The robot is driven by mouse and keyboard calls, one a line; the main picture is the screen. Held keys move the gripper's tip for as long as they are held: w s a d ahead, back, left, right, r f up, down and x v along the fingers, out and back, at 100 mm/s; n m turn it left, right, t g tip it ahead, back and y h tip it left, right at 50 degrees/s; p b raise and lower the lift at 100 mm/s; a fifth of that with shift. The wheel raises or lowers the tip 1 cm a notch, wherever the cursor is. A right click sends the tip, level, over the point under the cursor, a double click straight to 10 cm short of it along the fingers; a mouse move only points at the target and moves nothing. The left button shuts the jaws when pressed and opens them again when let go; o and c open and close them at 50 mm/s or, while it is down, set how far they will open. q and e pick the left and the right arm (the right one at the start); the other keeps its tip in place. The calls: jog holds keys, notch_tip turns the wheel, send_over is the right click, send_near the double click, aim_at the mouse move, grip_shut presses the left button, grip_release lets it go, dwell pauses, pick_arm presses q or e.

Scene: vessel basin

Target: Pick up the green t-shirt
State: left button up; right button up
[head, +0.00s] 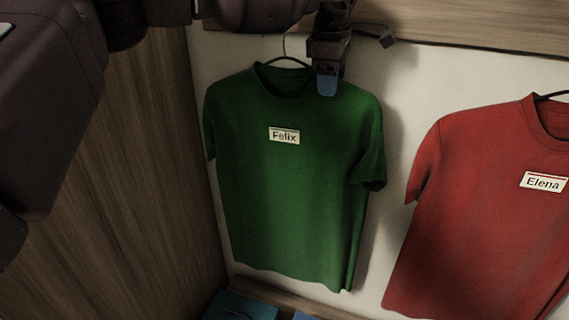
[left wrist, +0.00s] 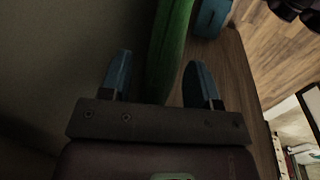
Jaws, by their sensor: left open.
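The green t-shirt (head: 285,180) hangs on a dark hanger (head: 285,61) against the pale back wall, with a white "Felix" label on its chest. My left gripper (head: 327,82) is at the shirt's upper right, by the collar and shoulder, with a blue fingertip in front of the cloth. In the left wrist view the left gripper (left wrist: 157,62) is open, its two blue fingers apart. A green strip of the shirt (left wrist: 170,45) shows between the fingers, and I cannot tell whether they touch it. My right gripper is not in view.
A red t-shirt (head: 490,210) labelled "Elena" hangs to the right, apart from the green one. A wooden side panel (head: 150,150) stands close on the left. A wooden rail (head: 470,65) runs above. A blue object (head: 240,306) lies below the shirt.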

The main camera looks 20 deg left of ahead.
pick_arm(q)
grip_shut()
jog(key=shift+r, duration=0.15)
